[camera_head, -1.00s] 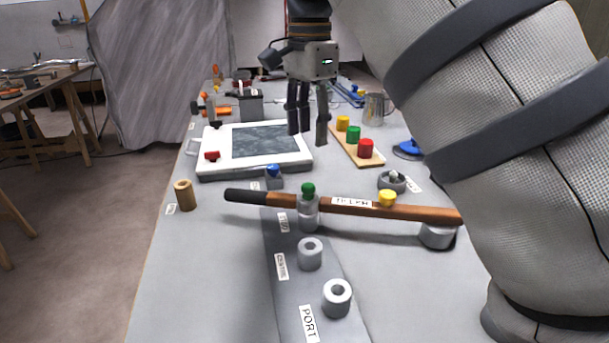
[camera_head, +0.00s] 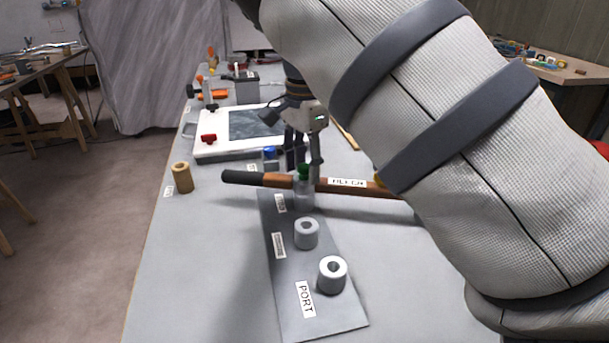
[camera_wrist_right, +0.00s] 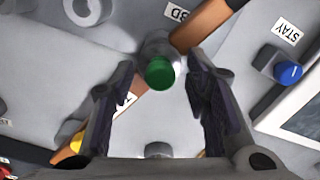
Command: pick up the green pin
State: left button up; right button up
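The green pin (camera_head: 304,170) stands upright at the grey post (camera_head: 304,193) at the far end of the grey plate (camera_head: 335,316). In the right wrist view its round green top (camera_wrist_right: 160,73) lies between the fingers, with a gap on both sides. My right gripper (camera_head: 302,176) is open and points down over the pin. Its fingers (camera_wrist_right: 160,112) straddle the green top without visible contact. The brown tiller bar (camera_head: 278,181) runs crosswise at the pin; how the two join is hidden. My left gripper is not in view.
Two grey hollow sockets (camera_head: 307,233) (camera_head: 332,274) stand nearer on the plate. A blue-topped pin (camera_wrist_right: 288,73) is close by, beside a white-framed board (camera_head: 211,148). A brown cylinder (camera_head: 182,178) stands at left. My right arm hides the right side of the table.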

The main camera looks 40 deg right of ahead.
grip_shut()
jog(key=shift+r, duration=0.1)
notch_tip(320, 180, up, 10)
dwell(0.3)
